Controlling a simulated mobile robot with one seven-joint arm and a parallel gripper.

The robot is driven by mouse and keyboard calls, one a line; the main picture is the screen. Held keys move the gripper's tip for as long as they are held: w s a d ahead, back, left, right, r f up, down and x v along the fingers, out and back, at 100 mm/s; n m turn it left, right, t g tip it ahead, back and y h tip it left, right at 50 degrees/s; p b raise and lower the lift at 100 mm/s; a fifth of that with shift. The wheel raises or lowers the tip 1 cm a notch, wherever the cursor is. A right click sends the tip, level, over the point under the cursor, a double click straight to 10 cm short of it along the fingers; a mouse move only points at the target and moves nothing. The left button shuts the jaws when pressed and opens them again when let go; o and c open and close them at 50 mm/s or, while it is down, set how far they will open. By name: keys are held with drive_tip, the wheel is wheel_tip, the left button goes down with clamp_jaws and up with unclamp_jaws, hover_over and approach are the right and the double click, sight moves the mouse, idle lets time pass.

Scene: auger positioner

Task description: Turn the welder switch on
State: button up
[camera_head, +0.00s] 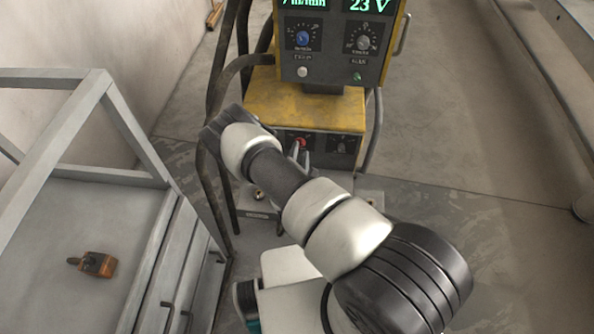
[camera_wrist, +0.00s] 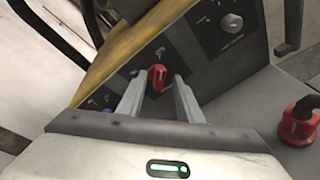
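The welder (camera_head: 322,111) is a yellow and dark grey unit in the middle of the head view. Its lower front panel carries a red rotary switch (camera_head: 302,142), partly covered by my gripper there. In the wrist view the red switch (camera_wrist: 157,77) shows clearly. My gripper (camera_wrist: 160,84) is open, with one finger on each side of the red switch and a gap showing between them. It also shows small in the head view (camera_head: 298,151), close to the panel. I cannot tell whether a finger touches the switch.
A grey knob (camera_wrist: 232,22) sits on the panel right of the switch. A red connector (camera_wrist: 298,123) stands at the right. Dark cables run left of the welder. A metal frame bench (camera_head: 60,215) holding an orange tool (camera_head: 97,264) stands left. Floor at right is clear.

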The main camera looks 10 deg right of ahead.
drive_tip(key=v, duration=1.4)
drive_tip(key=shift+s+a+p, duration=0.15)
drive_tip(key=shift+s+p, duration=0.2)
drive_tip(key=shift+p, duration=0.1)
drive_tip(key=shift+r, duration=0.1)
